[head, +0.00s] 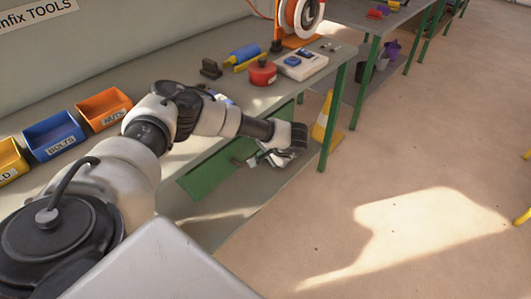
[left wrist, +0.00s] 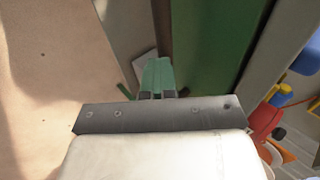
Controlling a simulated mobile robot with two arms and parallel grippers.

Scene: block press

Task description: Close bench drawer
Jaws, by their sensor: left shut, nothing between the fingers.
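The bench drawer shows as a green front panel (head: 212,174) under the front edge of the grey workbench. My left arm partly covers it. The green panel (left wrist: 208,45) also shows in the left wrist view, running alongside the grey bench edge (left wrist: 256,50). I cannot tell how far the drawer stands out. My left gripper (head: 258,158) is in front of the panel, low beside the bench edge, with its fingers shut and empty. In the left wrist view its fingers (left wrist: 158,78) point along the panel's left side. I cannot tell whether they touch it. My right gripper is out of view.
On the benchtop stand an orange bin (head: 104,108), a blue bin (head: 54,136), a yellow bin (head: 10,160), a red round container (head: 262,73) and a grey box with blue parts (head: 301,64). A yellow-and-white cone (head: 322,122) stands near the bench leg.

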